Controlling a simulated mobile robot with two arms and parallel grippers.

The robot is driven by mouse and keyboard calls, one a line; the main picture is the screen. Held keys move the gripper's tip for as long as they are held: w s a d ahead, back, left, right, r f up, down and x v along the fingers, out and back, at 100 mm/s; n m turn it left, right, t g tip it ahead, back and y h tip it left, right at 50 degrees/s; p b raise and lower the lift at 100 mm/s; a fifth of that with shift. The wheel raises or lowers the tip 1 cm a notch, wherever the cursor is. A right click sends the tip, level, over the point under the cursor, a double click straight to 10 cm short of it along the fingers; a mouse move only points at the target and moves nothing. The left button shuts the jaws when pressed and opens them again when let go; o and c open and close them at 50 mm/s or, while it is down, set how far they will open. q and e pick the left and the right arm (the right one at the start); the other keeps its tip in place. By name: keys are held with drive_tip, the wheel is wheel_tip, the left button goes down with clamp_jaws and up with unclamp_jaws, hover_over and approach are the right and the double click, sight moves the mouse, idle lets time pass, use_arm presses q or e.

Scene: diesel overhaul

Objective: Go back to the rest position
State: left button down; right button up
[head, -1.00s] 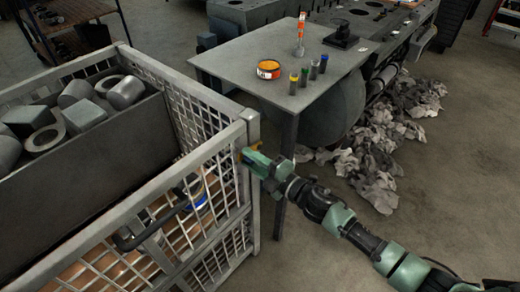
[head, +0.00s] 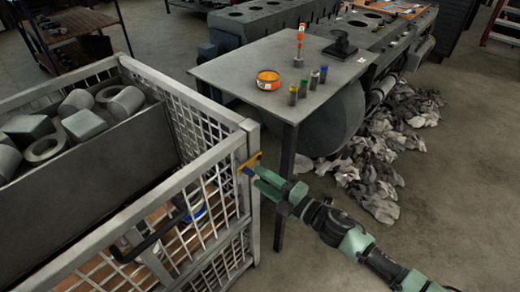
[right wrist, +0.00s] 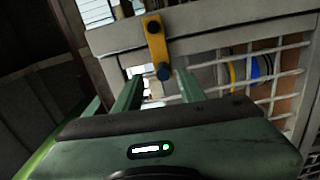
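My right gripper (head: 255,175) is at the near right corner post of the mesh crate (head: 248,205). In the right wrist view its two green fingers (right wrist: 158,90) stand apart, with a gap between them. A yellow latch with a blue knob (right wrist: 155,45) on the crate's frame lies just beyond the fingertips. The latch also shows in the head view (head: 250,162). I cannot tell whether the fingers touch it. My left gripper is not in view.
The crate holds grey metal parts (head: 45,145). A grey table (head: 235,72) carries an orange tin (head: 268,80), several small bottles, and an orange-and-white bottle (head: 300,45). Crumpled rags (head: 380,170) lie on the floor. Floor at the right is clear.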

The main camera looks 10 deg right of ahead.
drive_tip(key=shift+v, duration=1.15)
drive_tip(key=s+d+f+m+g+h, duration=0.1)
drive_tip(key=d+f+m+h, duration=0.25)
drive_tip(key=f, duration=0.65)
drive_tip(key=s+d+f+m+h, duration=0.1)
drive_tip(key=d+f+m+h, duration=0.3)
drive_tip(key=f, duration=0.5)
drive_tip(key=s+d+f+m+g+h, duration=0.1)
drive_tip(key=s+d+f+m+g, duration=0.15)
drive_tip(key=s+f, duration=0.4)
drive_tip(key=s+d+f+m+g+h, duration=0.1)
drive_tip(key=s+d+f+m, duration=0.25)
drive_tip(key=f, duration=0.55)
drive_tip(key=s+a+f+m+g, duration=0.1)
drive_tip(key=s+f+m+g, duration=0.2)
drive_tip(key=s, duration=0.8)
drive_tip(key=s+f+m+g+h, duration=0.1)
drive_tip(key=s+f+m+g, duration=0.1)
drive_tip(key=s+f, duration=0.6)
drive_tip(key=s+a+f+m+g, duration=0.1)
drive_tip(key=s+f+m+g, duration=0.2)
drive_tip(key=s, duration=1.2)
wheel_tip(320, 180, down, 3)
drive_tip(key=shift+a+f+m+g, duration=0.1)
drive_tip(key=shift+a+m+g, duration=0.25)
drive_tip(key=shift+m, duration=0.1)
drive_tip(key=shift+s+h, duration=0.1)
drive_tip(key=shift+h, duration=0.15)
